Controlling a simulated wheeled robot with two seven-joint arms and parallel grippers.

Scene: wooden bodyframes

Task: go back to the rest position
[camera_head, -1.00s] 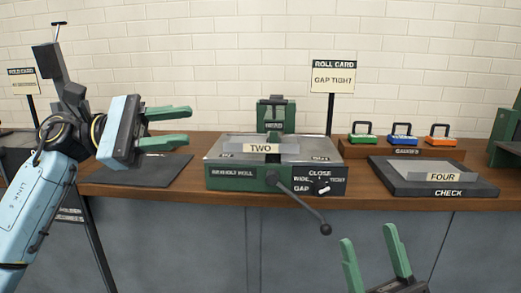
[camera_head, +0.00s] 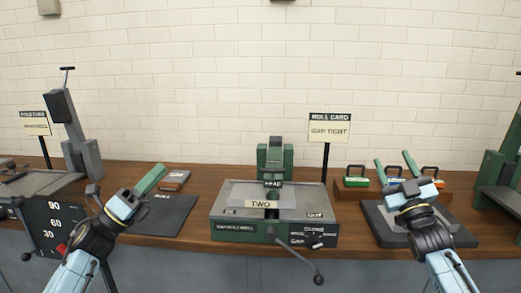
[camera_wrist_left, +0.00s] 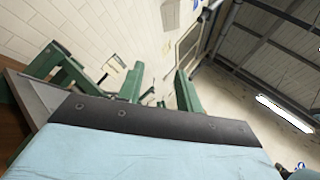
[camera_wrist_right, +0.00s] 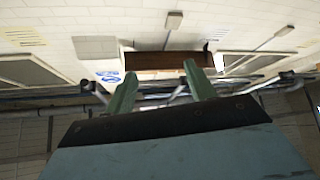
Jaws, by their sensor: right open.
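My left gripper (camera_head: 157,171) is raised in front of the bench at the left, fingers pointing up and right. In the left wrist view its two green fingers (camera_wrist_left: 159,69) stand apart with nothing between them. My right gripper (camera_head: 393,157) is raised at the right, fingers up, in front of the dark check tray (camera_head: 461,236), partly hiding it. In the right wrist view its fingers (camera_wrist_right: 160,69) are apart and empty. Neither gripper visibly holds anything.
The green roll machine (camera_head: 240,230) stands mid-bench with a plate marked TWO (camera_head: 262,203) on it. A black crank handle (camera_head: 318,279) juts out in front. Gauge blocks (camera_head: 356,181) sit behind my right gripper. A dark mat (camera_head: 175,215) lies near my left gripper.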

